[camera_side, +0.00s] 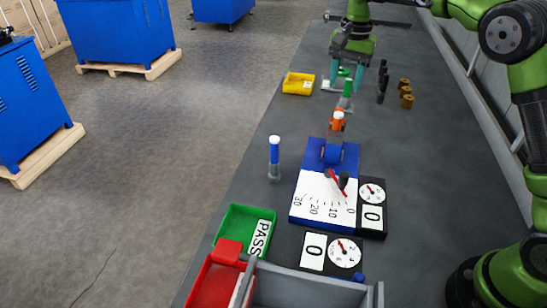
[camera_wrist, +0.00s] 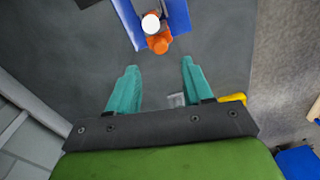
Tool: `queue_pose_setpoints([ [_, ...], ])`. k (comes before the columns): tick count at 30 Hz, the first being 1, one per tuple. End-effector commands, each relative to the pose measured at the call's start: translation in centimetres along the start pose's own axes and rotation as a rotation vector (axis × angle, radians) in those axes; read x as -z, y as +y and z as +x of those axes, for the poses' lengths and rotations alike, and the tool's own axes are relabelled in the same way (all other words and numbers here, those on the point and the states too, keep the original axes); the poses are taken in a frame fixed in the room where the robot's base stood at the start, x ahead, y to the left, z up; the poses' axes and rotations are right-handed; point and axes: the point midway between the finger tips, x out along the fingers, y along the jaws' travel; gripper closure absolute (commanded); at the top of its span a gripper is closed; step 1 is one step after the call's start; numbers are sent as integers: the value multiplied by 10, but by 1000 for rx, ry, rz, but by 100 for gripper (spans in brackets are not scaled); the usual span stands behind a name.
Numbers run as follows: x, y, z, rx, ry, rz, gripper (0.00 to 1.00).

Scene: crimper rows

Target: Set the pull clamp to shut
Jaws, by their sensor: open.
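The pull tester is a blue base (camera_side: 312,150) with a white scale plate (camera_side: 310,192) marked 0 to 30 and a red pointer near the 0 end. An orange part with a white top, which looks like the pull clamp (camera_side: 337,126), stands at its far end. It also shows in the wrist view (camera_wrist: 158,44), just beyond my fingertips. I cannot tell whether the clamp is open or shut. My gripper (camera_side: 346,82) points down behind the clamp, its teal fingers apart. In the wrist view my gripper (camera_wrist: 158,66) is open, with only bare table between the fingers.
A green part (camera_side: 348,86) stands near my fingers. A yellow tray (camera_side: 299,84) is left of them; black and brass pieces (camera_side: 405,93) are right. A blue-and-white cylinder (camera_side: 274,158) stands left of the tester. Gauges (camera_side: 372,193), a green PASS bin (camera_side: 232,225) and a red bin (camera_side: 214,285) are nearer.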

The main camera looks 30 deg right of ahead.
Motion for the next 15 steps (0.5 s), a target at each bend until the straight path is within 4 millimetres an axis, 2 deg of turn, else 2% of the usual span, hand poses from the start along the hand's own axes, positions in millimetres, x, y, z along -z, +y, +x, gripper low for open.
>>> queue_pose_setpoints([
  [1, 1, 0, -14, 5, 4, 1, 50],
  [7, 1, -1, -60, 3, 4, 0, 50],
  [15, 0, 0, -88, 0, 0, 0, 50],
])
